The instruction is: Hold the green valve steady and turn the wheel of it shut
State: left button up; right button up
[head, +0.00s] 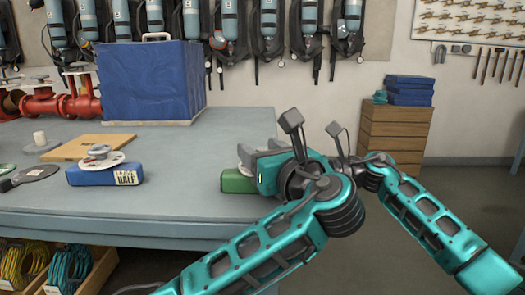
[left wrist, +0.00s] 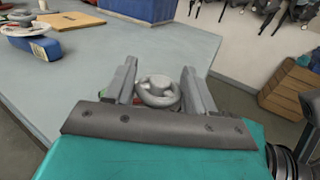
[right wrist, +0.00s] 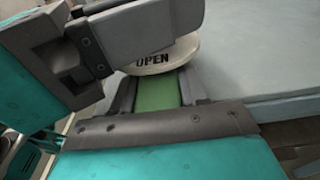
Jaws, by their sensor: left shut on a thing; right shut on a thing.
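The green valve (head: 238,181) lies on the front right part of the grey bench, partly hidden behind my left gripper (head: 262,168). In the left wrist view, its grey handwheel (left wrist: 157,97) is between the fingers of my left gripper (left wrist: 160,82), which is shut on it. In the right wrist view, the green body (right wrist: 158,94) is between the fingers of my right gripper (right wrist: 160,88), shut on it. A pale round plate (right wrist: 165,58) above the body shows the word OPEN, and my left gripper covers part of it. The head view hides my right gripper's fingers.
A blue valve (head: 105,175) labelled HALF lies left on the bench (head: 190,200). Behind it are a wooden board (head: 85,147), a large blue case (head: 150,85) and red pipe fittings (head: 45,102). Wooden drawers (head: 394,135) stand at the right. The bench's middle is clear.

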pick_arm(q)
jog(key=c, duration=0.3)
jog(key=shift+m+t+h, duration=0.3)
jog(key=shift+h, duration=0.1)
jog(key=m+h, duration=0.2)
jog(key=h, duration=0.1)
jog(key=m+t+h, duration=0.1)
jog(key=m+h, duration=0.1)
jog(key=h, duration=0.1)
jog(key=shift+a+t, duration=0.1)
jog(key=shift+t, duration=0.2)
jog(key=shift+m+h, duration=1.5)
jog(key=shift+h, duration=1.2)
jog(key=o, duration=0.9)
jog(key=shift+s, duration=0.15)
